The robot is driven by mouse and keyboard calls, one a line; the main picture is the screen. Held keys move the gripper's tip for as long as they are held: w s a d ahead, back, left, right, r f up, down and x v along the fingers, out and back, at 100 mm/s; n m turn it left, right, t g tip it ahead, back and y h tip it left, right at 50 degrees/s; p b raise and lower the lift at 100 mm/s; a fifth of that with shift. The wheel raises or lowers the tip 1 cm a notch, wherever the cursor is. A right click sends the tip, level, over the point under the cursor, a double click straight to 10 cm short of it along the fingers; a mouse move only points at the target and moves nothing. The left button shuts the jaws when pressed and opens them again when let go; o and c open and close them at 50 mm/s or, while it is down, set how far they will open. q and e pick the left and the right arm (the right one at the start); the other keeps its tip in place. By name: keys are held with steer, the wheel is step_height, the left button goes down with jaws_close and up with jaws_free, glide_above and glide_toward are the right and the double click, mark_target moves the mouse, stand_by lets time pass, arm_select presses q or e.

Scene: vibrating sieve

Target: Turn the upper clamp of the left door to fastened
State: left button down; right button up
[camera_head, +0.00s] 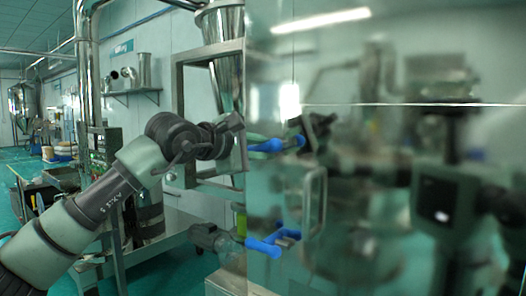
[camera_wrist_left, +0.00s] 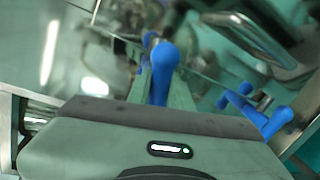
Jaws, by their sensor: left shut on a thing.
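The left door (camera_head: 380,220) is a mirror-like metal panel filling the right of the head view. The upper clamp's blue handle (camera_head: 268,146) is near its left edge, and it also shows in the wrist view (camera_wrist_left: 162,68). My left gripper (camera_head: 238,140) is at this clamp, shut on the blue handle. In the wrist view the handle's rounded end stands up between the fingers. The lower clamp (camera_head: 264,247), also blue-handled, is below; a blue clamp shows at the right of the wrist view (camera_wrist_left: 255,112). My right gripper is not directly visible.
A metal door handle (camera_head: 314,205) stands out from the panel to the right of the clamps. A metal frame (camera_head: 180,110) is behind my left arm. The panel shows blurred reflections of me and the room. A control box (camera_head: 102,148) is at the left.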

arm_select(q)
steer(key=shift+m+t+y, duration=0.3)
steer(key=shift+m+y, duration=0.1)
steer(key=shift+m, duration=0.9)
steer(key=shift+b, duration=0.3)
steer(key=c, duration=1.3)
jaws_free()
steer(key=shift+s+a, duration=0.15)
steer(key=shift+s, duration=0.1)
steer(key=b+v, duration=0.3)
steer(key=v, duration=0.4)
steer(key=shift+s, duration=0.1)
